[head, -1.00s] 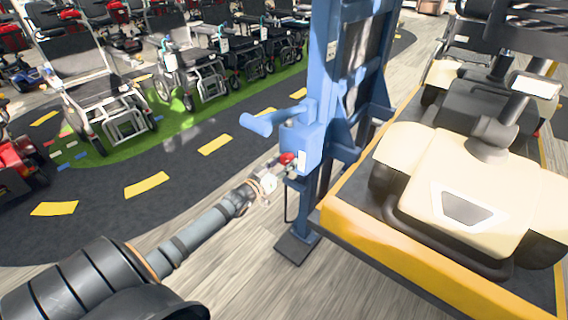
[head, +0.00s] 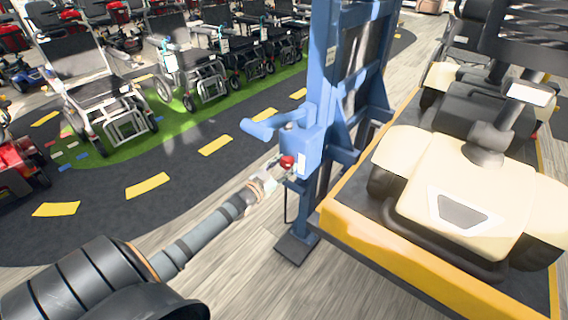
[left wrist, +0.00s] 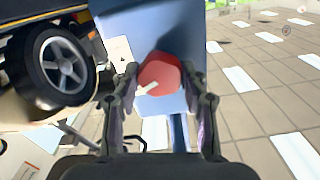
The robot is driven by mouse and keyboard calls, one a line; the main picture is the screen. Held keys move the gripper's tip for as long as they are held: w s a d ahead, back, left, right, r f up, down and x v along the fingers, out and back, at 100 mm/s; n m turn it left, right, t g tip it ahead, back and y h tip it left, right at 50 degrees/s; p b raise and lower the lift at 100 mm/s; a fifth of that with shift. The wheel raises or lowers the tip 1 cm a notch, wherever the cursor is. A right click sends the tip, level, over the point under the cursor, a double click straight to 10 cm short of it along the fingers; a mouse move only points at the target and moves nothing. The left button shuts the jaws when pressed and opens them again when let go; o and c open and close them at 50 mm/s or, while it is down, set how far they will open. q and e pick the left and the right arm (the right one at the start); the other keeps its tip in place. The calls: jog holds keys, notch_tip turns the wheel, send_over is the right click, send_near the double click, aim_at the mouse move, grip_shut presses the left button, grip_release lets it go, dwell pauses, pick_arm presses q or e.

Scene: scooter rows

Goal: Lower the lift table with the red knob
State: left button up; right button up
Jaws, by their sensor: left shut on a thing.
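The lift table is a blue upright mast (head: 325,90) with a yellow-edged platform (head: 390,252) on its right. A blue box (head: 302,147) with a blue crank handle (head: 265,127) is fixed to the mast. The red knob (head: 287,162) sits on the box's lower left side. My left gripper (head: 277,168) reaches it from the lower left. In the left wrist view the red knob (left wrist: 160,74) lies between the two fingers (left wrist: 163,85) of my left gripper, which is shut on it. A white mark shows on the knob. My right gripper is not in view.
A cream scooter (head: 470,195) stands on the platform. Wheelchairs (head: 105,100) line the green strip behind the dark, yellow-dashed track (head: 110,195). A red scooter (head: 18,160) is at the left edge. The wooden floor (head: 235,285) before the mast is clear.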

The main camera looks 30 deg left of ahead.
pick_arm(q)
jog(key=m+p, duration=0.3)
jog(key=m, duration=0.3)
jog(key=shift+r+p, duration=0.1)
jog(key=shift+p, duration=0.3)
jog(key=m+p, duration=0.1)
jog(key=m, duration=0.1)
jog(key=shift+m, duration=1.7)
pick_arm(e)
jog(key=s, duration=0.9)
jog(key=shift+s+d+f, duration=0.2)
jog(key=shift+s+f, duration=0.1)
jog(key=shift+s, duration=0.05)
pick_arm(q)
jog(key=shift+p, duration=0.3)
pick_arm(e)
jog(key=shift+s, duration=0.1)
pick_arm(q)
jog(key=o, duration=1.1)
jog(key=shift+o, duration=0.2)
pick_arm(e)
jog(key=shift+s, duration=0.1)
pick_arm(q)
jog(key=s, duration=1.2)
jog(key=shift+a, duration=0.45)
